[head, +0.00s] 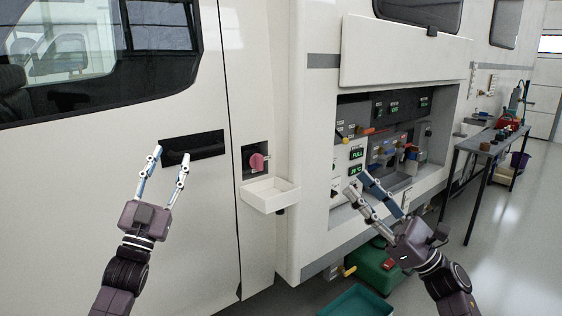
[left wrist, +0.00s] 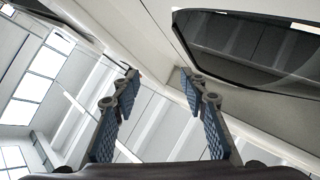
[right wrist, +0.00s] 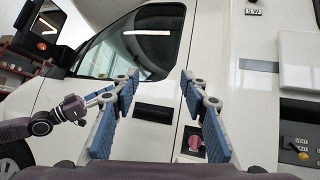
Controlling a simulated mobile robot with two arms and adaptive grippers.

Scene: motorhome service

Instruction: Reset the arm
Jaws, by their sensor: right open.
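My left gripper (head: 172,166) is raised in front of the motorhome's cab door, near the dark door handle recess (head: 193,149). Its fingers are apart with nothing between them; the left wrist view (left wrist: 158,80) shows the same empty gap. My right gripper (head: 356,182) is in front of the open service bay (head: 345,200), fingers apart. The right wrist view (right wrist: 160,80) shows its gap empty, with the cab door behind. My left arm (right wrist: 40,127) also shows there.
A pink-red cap (head: 257,161) sits in a recess above a small white tray (head: 268,195) on the body side. The bay's raised flap (head: 400,55) hangs above the panel. A green container (head: 376,268) and teal bin (head: 357,302) stand below. A workbench (head: 490,148) is at right.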

